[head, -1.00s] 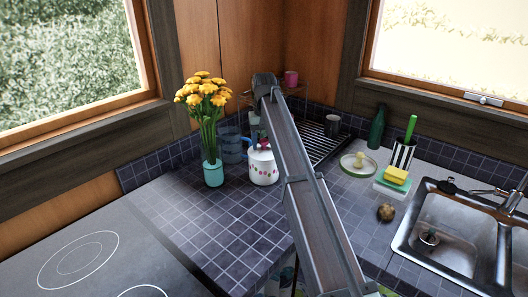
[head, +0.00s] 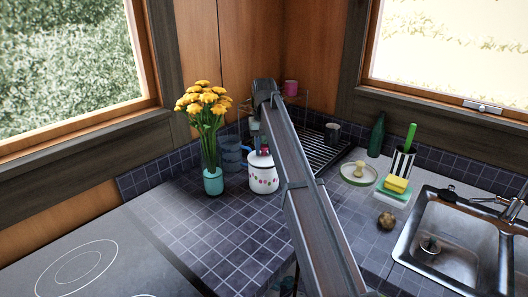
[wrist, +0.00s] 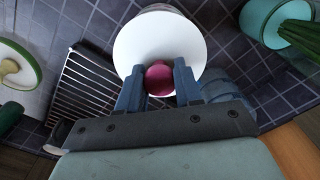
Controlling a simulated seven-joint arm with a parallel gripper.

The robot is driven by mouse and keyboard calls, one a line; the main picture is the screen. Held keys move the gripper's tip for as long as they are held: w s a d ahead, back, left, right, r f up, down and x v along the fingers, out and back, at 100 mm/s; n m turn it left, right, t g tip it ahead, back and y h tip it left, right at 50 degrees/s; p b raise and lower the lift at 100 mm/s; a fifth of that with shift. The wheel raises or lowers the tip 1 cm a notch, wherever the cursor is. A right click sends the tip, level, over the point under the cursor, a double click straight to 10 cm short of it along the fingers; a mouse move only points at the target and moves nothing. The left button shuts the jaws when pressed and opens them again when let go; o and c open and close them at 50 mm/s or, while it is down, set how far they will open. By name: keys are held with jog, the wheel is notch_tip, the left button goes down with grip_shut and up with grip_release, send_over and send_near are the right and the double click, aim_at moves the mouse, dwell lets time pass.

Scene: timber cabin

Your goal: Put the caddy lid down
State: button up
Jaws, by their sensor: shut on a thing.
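The white caddy lid (wrist: 140,45) with a dark pink knob (wrist: 159,80) shows in the wrist view. My gripper (wrist: 159,84) is shut on the knob, one finger on each side. In the head view, my gripper (head: 262,140) is over the white caddy (head: 262,180) with coloured dots, mostly hidden behind my arm. The lid (head: 259,159) shows at the top of the caddy. I cannot tell whether it touches the rim. In the wrist view the lid hides nearly all of the caddy.
A teal vase of yellow flowers (head: 212,181) stands just left of the caddy. A blue glass (head: 231,152) is behind. A dish rack (head: 318,150), a green-rimmed round piece with a cream knob (head: 359,173), sponges (head: 395,188) and the sink (head: 450,225) are right. The tiled counter in front is clear.

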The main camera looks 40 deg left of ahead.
aim_at(264, 145)
notch_tip(264, 145, up, 7)
jog(key=shift+w, duration=0.1)
jog(key=w+d+f+m, duration=0.1)
jog(key=w+d+f, duration=0.2)
jog(key=w+d, duration=0.5)
jog(key=w+d+f+m, duration=0.25)
jog(key=w+d, duration=0.25)
jog(key=d, duration=0.5)
jog(key=shift+d+f+n, duration=0.25)
jog(key=shift+f+n, duration=0.15)
jog(key=shift+f, duration=1.7)
jog(key=shift+d+f+n, duration=0.2)
jog(key=shift+f+n, duration=0.25)
jog(key=shift+f, duration=1.7)
jog(key=shift+d+f+n, duration=0.25)
jog(key=shift+f+n, duration=0.15)
jog(key=shift+f, duration=1.7)
jog(key=shift+f, duration=0.1)
jog(key=o, duration=1)
jog(key=shift+o, duration=0.2)
